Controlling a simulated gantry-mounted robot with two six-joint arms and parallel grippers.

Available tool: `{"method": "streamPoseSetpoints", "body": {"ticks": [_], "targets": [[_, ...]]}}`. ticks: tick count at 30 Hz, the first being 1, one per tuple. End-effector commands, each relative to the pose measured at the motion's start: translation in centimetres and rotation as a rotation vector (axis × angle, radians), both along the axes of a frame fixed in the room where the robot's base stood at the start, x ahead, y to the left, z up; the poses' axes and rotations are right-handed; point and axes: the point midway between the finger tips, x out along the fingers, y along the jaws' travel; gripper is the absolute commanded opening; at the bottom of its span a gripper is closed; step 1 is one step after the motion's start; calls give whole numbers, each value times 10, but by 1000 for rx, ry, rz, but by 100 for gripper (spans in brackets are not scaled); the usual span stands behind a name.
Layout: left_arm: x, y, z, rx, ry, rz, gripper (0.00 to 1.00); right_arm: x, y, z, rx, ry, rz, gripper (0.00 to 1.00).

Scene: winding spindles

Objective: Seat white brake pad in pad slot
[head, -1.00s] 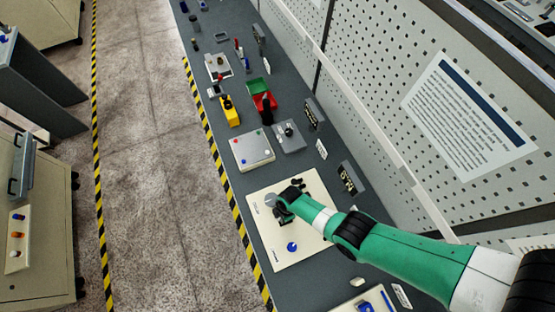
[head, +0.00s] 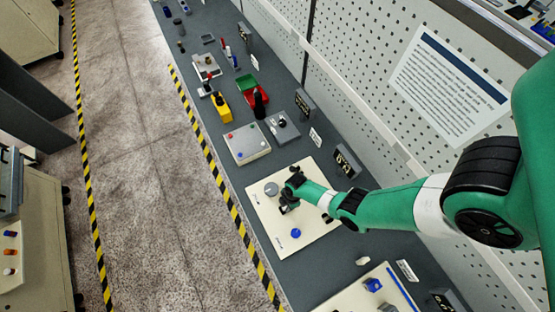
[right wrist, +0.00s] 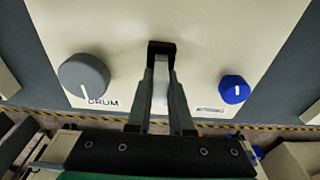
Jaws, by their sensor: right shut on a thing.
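The white brake pad (right wrist: 161,82) shows as a pale strip between the fingers of my right gripper (right wrist: 160,72) in the right wrist view. The gripper is shut on it. The pad's far end meets a black slot-like bracket (right wrist: 161,47) on the cream panel; I cannot tell how deep it sits. In the head view my right gripper (head: 287,203) is low over the cream panel (head: 270,225), between the grey drum knob and the blue knob, and hides the pad. My left gripper is not in view.
The grey knob (right wrist: 84,78) by the word DRUM stands left of the gripper, the blue knob (right wrist: 235,89) to the right. A pegboard wall borders the bench.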

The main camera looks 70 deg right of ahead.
Motion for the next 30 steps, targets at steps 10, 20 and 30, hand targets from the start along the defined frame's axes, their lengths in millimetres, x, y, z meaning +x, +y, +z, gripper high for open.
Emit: {"method": "streamPoseSetpoints", "body": {"ticks": [10, 20, 30], "targets": [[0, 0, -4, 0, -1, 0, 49, 0, 0, -4, 0, 0, -1, 0], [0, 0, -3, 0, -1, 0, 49, 0, -1, -3, -3, -3, 1, 49], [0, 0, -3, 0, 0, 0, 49, 1, -2, -3, -5, -5, 1, 49]]}}
